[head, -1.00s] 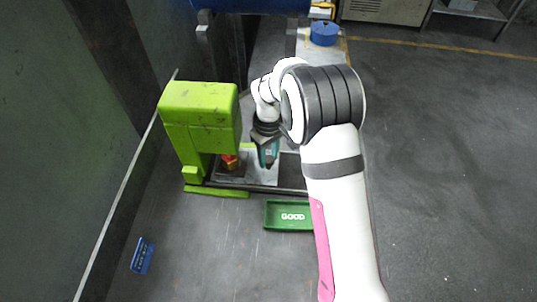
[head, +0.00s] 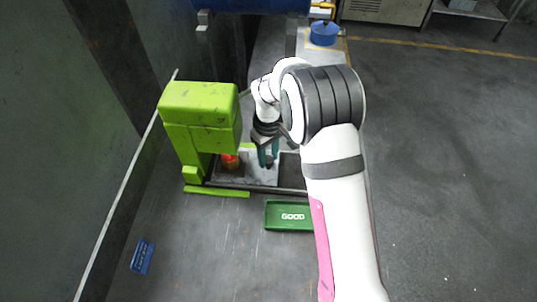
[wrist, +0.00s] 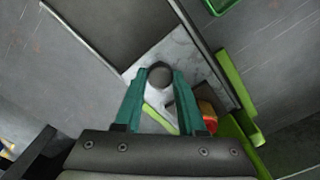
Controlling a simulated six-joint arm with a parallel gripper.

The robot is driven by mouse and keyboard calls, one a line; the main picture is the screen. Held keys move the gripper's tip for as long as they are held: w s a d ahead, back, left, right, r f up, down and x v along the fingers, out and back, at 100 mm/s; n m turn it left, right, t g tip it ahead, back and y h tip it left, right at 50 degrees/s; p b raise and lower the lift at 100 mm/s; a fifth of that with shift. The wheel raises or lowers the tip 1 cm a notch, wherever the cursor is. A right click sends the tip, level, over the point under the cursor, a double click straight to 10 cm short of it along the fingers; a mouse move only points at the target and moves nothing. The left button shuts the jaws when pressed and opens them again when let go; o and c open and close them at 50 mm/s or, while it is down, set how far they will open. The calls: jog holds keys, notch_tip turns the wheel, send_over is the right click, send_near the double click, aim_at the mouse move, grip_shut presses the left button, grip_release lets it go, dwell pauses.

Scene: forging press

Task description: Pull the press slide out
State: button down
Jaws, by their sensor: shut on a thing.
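The green press (head: 201,118) stands left of centre in the head view. Its pale metal slide plate (head: 258,174) lies low at its right; the plate also shows in the wrist view (wrist: 188,52). My gripper (head: 268,160) points down over the plate. In the wrist view my gripper's teal fingers (wrist: 160,85) are shut on a dark round knob (wrist: 160,74), the slide's handle. An orange-red workpiece (head: 231,162) sits on the slide beside the press head; in the wrist view it is right of the fingers (wrist: 207,115), partly hidden.
A green tray marked GOOD (head: 287,216) lies in front of the press. A blue pot (head: 323,33) stands at the back. A wall runs along the left. Floor to the right is clear.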

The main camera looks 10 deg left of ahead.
jog(key=d, duration=1.2)
jog(key=shift+d, duration=0.35)
jog(key=c, duration=0.5)
grip_release()
notch_tip(320, 180, up, 16)
